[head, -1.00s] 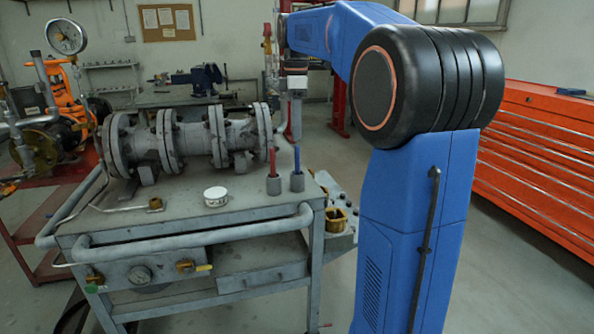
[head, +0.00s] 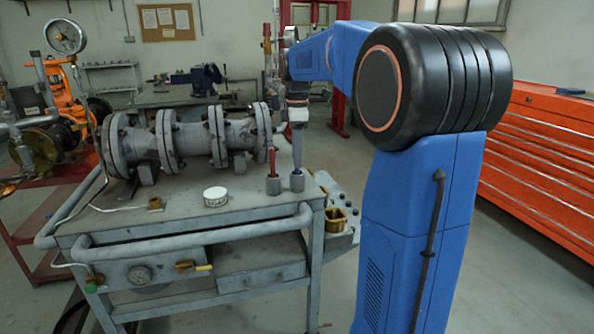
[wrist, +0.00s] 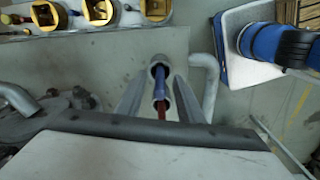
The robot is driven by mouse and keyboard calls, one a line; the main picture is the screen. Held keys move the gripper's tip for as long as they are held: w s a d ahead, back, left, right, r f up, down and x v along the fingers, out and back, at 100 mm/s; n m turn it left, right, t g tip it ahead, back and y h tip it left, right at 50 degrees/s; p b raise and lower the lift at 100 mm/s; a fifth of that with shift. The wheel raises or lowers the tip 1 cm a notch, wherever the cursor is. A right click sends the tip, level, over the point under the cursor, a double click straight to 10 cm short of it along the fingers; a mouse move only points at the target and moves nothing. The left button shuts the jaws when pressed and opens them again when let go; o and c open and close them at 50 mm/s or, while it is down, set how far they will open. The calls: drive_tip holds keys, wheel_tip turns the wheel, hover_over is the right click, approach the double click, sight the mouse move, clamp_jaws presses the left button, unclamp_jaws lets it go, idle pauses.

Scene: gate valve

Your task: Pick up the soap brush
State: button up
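Two upright brushes stand in small grey holders near the right front edge of the cart: one with a red handle (head: 272,162) and one with a blue handle (head: 299,161). No label shows which is the soap brush. My gripper (head: 298,144) points down just above the blue-handled brush in the head view. In the wrist view my gripper (wrist: 158,98) is open, with its two fingers apart on either side of the blue handle (wrist: 180,90). The red handle (wrist: 190,108) shows just below it. Contact between fingers and handle cannot be told.
The grey cart (head: 120,228) also carries a large flanged valve (head: 190,140), a round white tin (head: 215,196) and a small brass fitting (head: 155,203). A side shelf with brass sockets (head: 335,218) is at the cart's right. Red drawers (head: 545,150) stand further right.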

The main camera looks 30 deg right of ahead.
clamp_jaws()
